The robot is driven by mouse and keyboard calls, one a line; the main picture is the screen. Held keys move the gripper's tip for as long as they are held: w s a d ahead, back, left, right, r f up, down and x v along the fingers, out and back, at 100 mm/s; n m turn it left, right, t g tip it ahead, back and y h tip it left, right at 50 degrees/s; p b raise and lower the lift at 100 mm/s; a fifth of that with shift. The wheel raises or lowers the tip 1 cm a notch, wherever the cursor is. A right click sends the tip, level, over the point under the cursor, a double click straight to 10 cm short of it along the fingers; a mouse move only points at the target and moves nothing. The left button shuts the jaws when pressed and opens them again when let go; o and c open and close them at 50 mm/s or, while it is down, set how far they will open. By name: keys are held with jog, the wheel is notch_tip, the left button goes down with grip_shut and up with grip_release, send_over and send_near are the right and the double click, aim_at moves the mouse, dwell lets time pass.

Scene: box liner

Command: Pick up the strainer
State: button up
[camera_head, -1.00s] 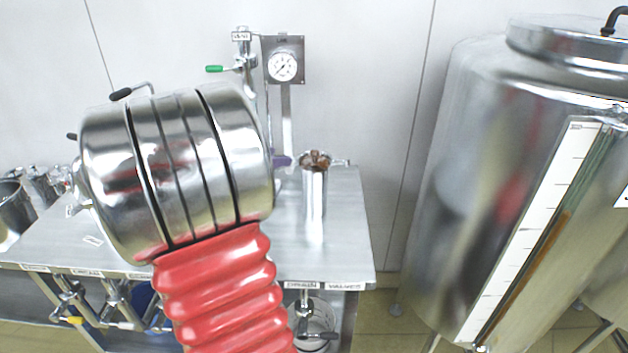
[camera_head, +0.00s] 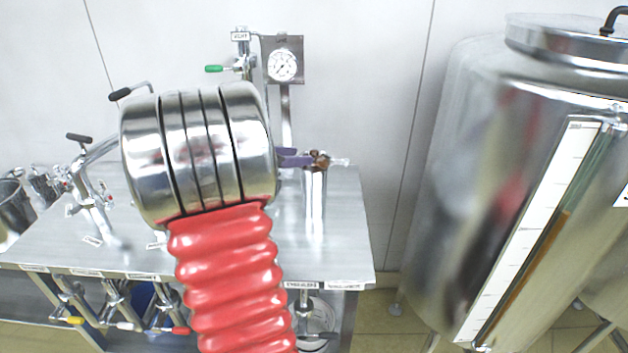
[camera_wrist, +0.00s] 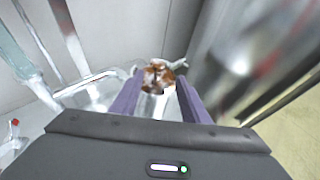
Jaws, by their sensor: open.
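What looks like the strainer (camera_head: 321,160), with brown lumps in it, sits at the mouth of a tall shiny metal cylinder (camera_head: 314,205) near the right end of the steel table. A small pale part sticks out to its right. My gripper (camera_head: 296,158) has purple fingers and is at the strainer's left side in the head view. In the wrist view the strainer (camera_wrist: 157,74) lies between and just beyond the tips of the open fingers (camera_wrist: 161,83). I cannot tell whether the fingers touch it. My wrist hides part of the table.
The steel table (camera_head: 345,235) carries a metal tap assembly (camera_head: 95,185) and pots (camera_head: 15,210) on the left. A gauge panel (camera_head: 283,62) with a green-handled valve stands behind. A large steel tank (camera_head: 490,200) stands right of the table, across a gap.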

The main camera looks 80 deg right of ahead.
aim_at(311, 154)
jog(key=shift+x, duration=2.55)
jog(key=shift+w+d+r, duration=0.1)
jog(key=shift+d+r, duration=0.05)
jog(key=shift+c, duration=0.5)
grip_shut()
